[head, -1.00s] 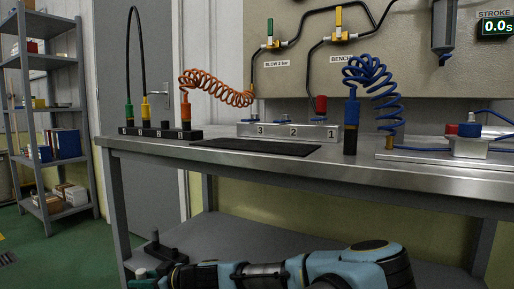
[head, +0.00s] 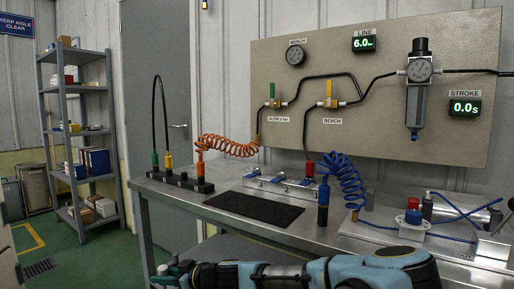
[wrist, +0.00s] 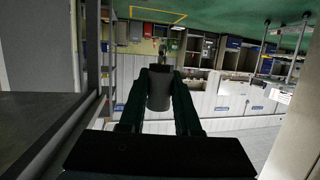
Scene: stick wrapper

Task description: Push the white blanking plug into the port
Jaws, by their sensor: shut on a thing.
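My gripper (wrist: 159,84) is shut on a short cylinder (wrist: 159,97), which looks grey in the dim wrist view and has a narrower end pointing away. A pale bit (head: 162,269) shows at the end of my arm in the head view; this fits the white blanking plug, but the colour is not clear. The arm is low, in front of the bench. A metal port block (head: 285,184) with numbered ports stands on the bench, well apart from my gripper. The port openings are too small to make out.
A black mat (head: 254,208) lies before the block. A black rack (head: 172,181) with coloured connectors is left of it. A blue hose connector (head: 323,203) stands right of the mat, and a fixture (head: 413,217) farther right. Shelving (head: 88,150) stands at the left.

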